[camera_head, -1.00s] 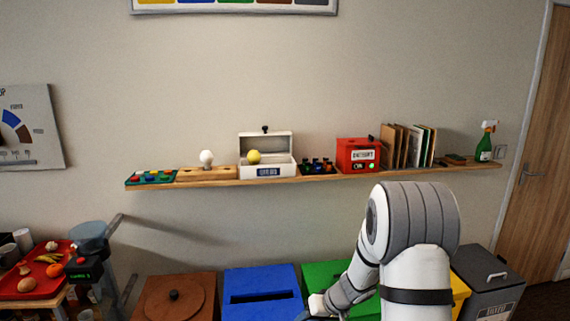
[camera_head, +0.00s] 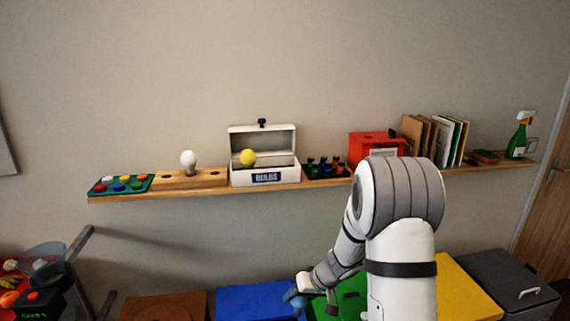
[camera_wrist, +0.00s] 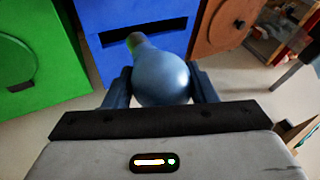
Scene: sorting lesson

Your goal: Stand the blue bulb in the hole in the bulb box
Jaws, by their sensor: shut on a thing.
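The blue bulb (camera_wrist: 162,82) is between the two fingers of my gripper (camera_wrist: 160,88) in the wrist view, its neck pointing away from the palm. In the head view my gripper (camera_head: 304,290) is low in front of the bins, below the shelf, with a bit of the blue bulb (camera_head: 291,297) showing. The white bulb box (camera_head: 238,178) stands on the shelf with its lid raised and a label on its front. A yellow bulb (camera_head: 248,157) stands up in it. The hole inside the box is not visible from here.
The wall shelf (camera_head: 200,190) also bears a coloured-button tray (camera_head: 105,192), a wooden block (camera_head: 208,177) with a white bulb (camera_head: 189,160), small bottles (camera_head: 323,167), a red box (camera_head: 375,140), folders and a spray bottle (camera_head: 518,138). Bins, including a blue one (camera_head: 255,302), stand below.

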